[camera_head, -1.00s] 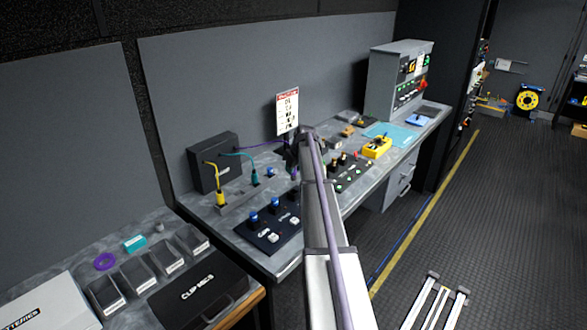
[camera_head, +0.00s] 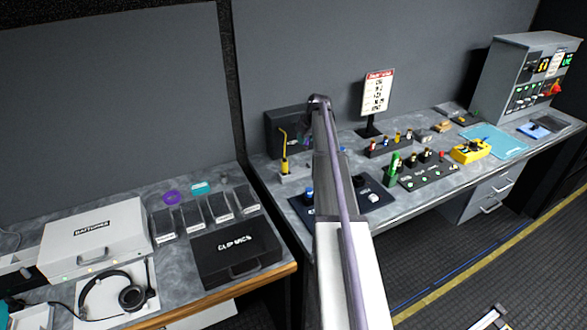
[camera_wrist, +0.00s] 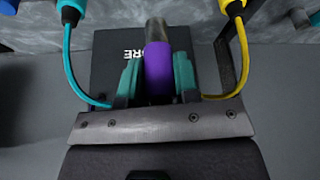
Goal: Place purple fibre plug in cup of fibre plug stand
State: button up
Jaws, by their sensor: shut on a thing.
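In the wrist view my gripper (camera_wrist: 157,72) is shut on the purple fibre plug (camera_wrist: 159,62), its teal-padded fingers on either side of the purple body and the grey metal tip pointing away. The plug is in front of the black fibre box (camera_wrist: 105,65). A teal plug (camera_wrist: 70,12) and a yellow plug (camera_wrist: 236,8) sit at the top corners with their cables. In the head view the yellow plug (camera_head: 284,165) stands upright on the grey fibre plug stand (camera_head: 287,178) by the box (camera_head: 278,122). My arm hides the gripper and the rest of the stand; no empty cup is clearly visible.
A dark panel with blue knobs (camera_head: 301,208) lies in front of the stand. A sign (camera_head: 378,92), a green-topped item (camera_head: 394,163) and a yellow device (camera_head: 470,151) are to the right. A black clip-mics case (camera_head: 234,255) and bins (camera_head: 193,216) are at left.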

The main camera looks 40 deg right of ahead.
notch_tip(320, 180, down, 10)
jog(key=b, duration=0.9)
jog(key=shift+f, duration=0.1)
jog(key=shift+s+r, duration=0.1)
jog(key=shift+r, duration=0.2)
jog(key=shift+f, duration=0.2)
jog(key=o, duration=0.9)
jog(key=shift+r, duration=0.1)
jog(key=shift+r+p, duration=0.3)
jog(key=p+v, duration=1)
jog(key=v, duration=0.1)
jog(key=shift+s+r+p, duration=0.15)
jog(key=shift+r+p, duration=0.1)
jog(key=shift+p, duration=0.05)
